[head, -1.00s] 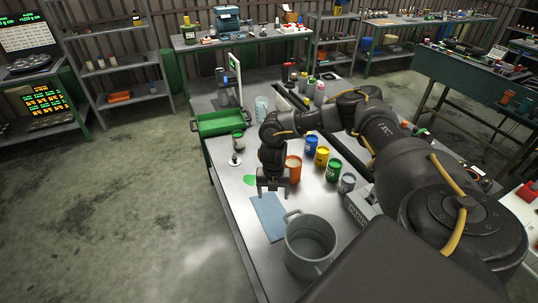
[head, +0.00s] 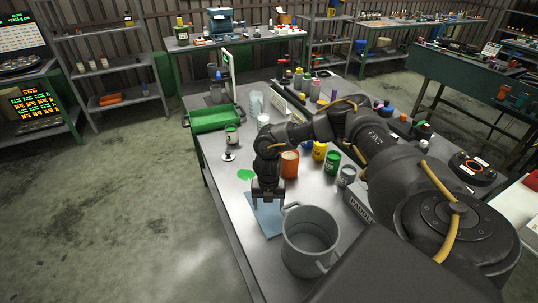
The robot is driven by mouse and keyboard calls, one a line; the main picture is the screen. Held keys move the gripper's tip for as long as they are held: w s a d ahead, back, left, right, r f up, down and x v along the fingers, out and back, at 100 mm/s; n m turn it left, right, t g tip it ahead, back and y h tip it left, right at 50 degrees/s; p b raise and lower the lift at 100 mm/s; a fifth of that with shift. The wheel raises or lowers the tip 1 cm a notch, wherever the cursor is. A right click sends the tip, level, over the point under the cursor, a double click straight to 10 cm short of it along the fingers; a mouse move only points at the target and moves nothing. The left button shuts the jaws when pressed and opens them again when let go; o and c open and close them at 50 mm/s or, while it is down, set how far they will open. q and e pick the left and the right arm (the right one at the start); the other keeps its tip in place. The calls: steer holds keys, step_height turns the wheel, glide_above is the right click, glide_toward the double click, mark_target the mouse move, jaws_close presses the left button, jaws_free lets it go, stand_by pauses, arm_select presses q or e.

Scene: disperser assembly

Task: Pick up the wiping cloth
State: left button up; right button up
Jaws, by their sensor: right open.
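The wiping cloth is a flat light-blue rectangle (head: 268,226) lying on the grey metal table, just left of the large grey pot. My right gripper (head: 267,203) points down over the far part of the cloth, its fingers open. The gripper hides part of the cloth, and I cannot tell whether the fingertips touch it. My left gripper is not in view.
The grey pot (head: 309,241) stands close to the cloth's right side. An orange can (head: 289,163), yellow can (head: 319,151) and green can (head: 332,163) stand beyond. The table's left edge is close.

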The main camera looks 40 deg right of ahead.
steer(key=shift+s+f, duration=0.1)
steer(key=shift+f, duration=0.05)
jaws_close()
stand_by(1.0)
step_height(320, 180, up, 12)
steer(key=p, duration=1)
